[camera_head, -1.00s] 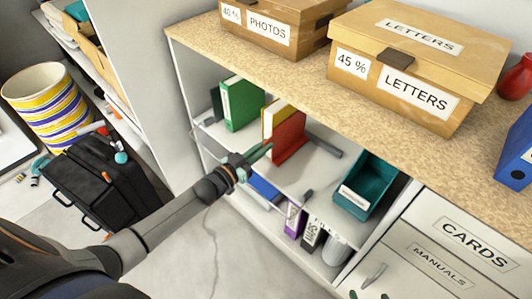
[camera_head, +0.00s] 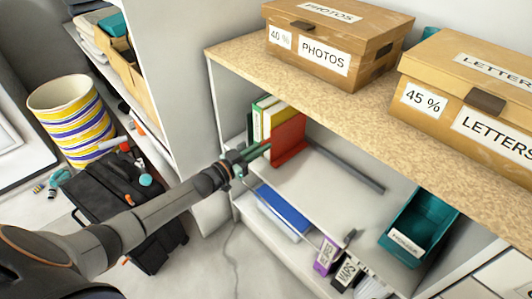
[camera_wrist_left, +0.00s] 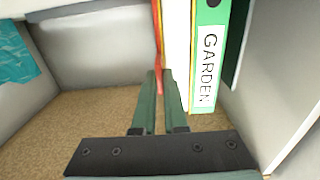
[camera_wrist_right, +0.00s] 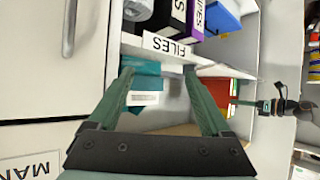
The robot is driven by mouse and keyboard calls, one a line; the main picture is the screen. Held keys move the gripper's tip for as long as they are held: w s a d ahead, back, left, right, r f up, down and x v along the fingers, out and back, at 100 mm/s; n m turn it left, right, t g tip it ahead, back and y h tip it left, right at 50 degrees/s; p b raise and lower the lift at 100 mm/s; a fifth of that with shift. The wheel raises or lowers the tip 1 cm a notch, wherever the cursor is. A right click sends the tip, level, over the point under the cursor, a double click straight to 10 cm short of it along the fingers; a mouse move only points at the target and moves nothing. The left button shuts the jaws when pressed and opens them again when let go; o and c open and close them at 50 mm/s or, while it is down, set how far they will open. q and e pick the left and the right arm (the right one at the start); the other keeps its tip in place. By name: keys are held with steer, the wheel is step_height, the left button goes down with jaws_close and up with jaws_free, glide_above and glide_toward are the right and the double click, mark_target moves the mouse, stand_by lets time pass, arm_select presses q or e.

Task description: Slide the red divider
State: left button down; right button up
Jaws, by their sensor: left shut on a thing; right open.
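The red divider (camera_head: 289,142) stands upright on the upper shelf under the wooden top, at the left part of a grey rail (camera_head: 348,170). A yellow-edged book (camera_head: 290,115) and a green binder (camera_head: 262,112) stand close together on its left. My left gripper (camera_head: 264,149) is shut on the front edge of the divider. In the left wrist view a thin red strip of the divider (camera_wrist_left: 158,78) shows at the fingertips, beside the binder labelled GARDEN (camera_wrist_left: 208,55). My right gripper (camera_wrist_right: 158,72) is open and empty, facing the shelf; the divider also shows there (camera_wrist_right: 216,92).
A teal bin (camera_head: 415,228) stands at the right on the shelf. The shelf between divider and bin is clear apart from the rail. Purple and black binders (camera_head: 335,262) stand below. Cardboard boxes (camera_head: 335,50) sit on top. A black bag (camera_head: 110,185) lies left.

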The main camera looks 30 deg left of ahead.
arm_select(q)
steer(key=shift+w+a, duration=0.25)
steer(key=shift+a, duration=0.45)
arm_select(e)
steer(key=shift+w+a+r+t, duration=0.3)
steer(key=shift+w+r+t, duration=0.2)
steer(key=shift+r, duration=0.1)
arm_select(q)
steer(key=c, duration=1)
jaws_free()
steer(key=shift+d, duration=0.1)
steer(key=shift+o, duration=0.2)
steer(key=shift+s, duration=0.1)
steer(key=p+v, duration=0.3)
steer(key=v, duration=0.9)
steer(key=shift+s, duration=0.2)
arm_select(e)
steer(key=s+f+g, duration=0.3)
steer(key=s+f, duration=0.1)
steer(key=shift+s+a+m, duration=0.1)
steer(key=shift+a+m, duration=0.2)
